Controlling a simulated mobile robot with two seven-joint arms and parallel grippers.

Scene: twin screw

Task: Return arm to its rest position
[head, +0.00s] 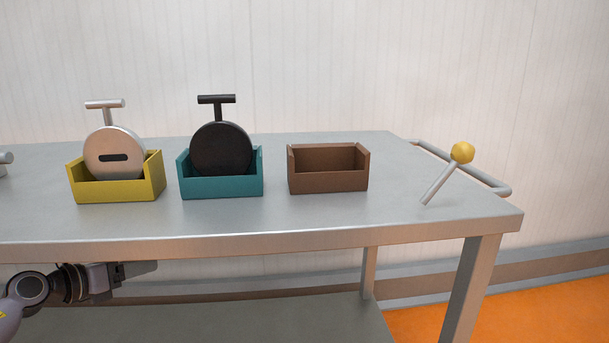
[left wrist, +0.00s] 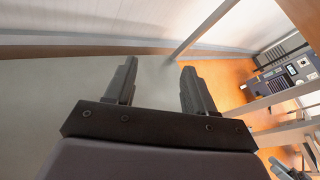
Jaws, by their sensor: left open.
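My left gripper (head: 140,268) shows at the lower left of the head view, below the front edge of the table (head: 330,222) and apart from it. In the left wrist view its two dark fingers (left wrist: 158,85) stand apart with nothing between them. Beyond them are a grey surface and part of the orange floor. My right gripper is in neither view.
On the table stand a yellow box (head: 120,190) with a silver disc (head: 113,150), a teal box (head: 222,188) with a black disc (head: 221,145), and an empty brown box (head: 328,181). A yellow-knobbed rod (head: 462,153) leans at right. A lower shelf (head: 230,320) lies underneath.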

